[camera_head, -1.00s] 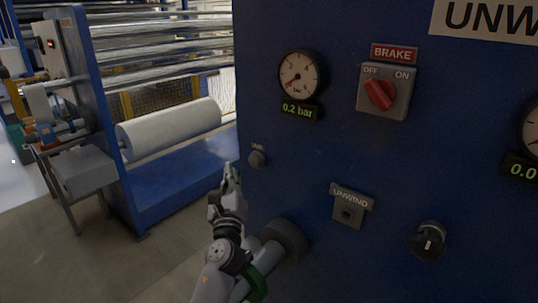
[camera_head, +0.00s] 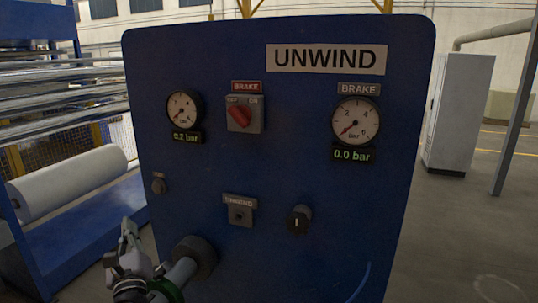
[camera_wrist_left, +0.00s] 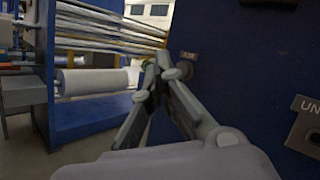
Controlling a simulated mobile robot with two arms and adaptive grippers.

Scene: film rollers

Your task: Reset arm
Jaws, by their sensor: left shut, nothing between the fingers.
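My left gripper (camera_head: 128,236) is at the lower left in the head view, in front of the left part of the blue UNWIND panel (camera_head: 330,215). Its fingers are shut and empty, and they point upward. In the left wrist view the fingertips (camera_wrist_left: 160,72) meet just left of a small knob on the panel, apart from it as far as I can tell. That small knob (camera_head: 158,186) is at the panel's left edge in the head view. My right gripper is not in view.
The panel carries a red brake switch (camera_head: 239,117), a left gauge (camera_head: 184,107) reading 0.2 bar, a right gauge (camera_head: 355,121) reading 0.0 bar and a black knob (camera_head: 299,219). A white roll (camera_head: 70,182) lies at left. A grey cabinet (camera_head: 458,112) stands at right on open floor.

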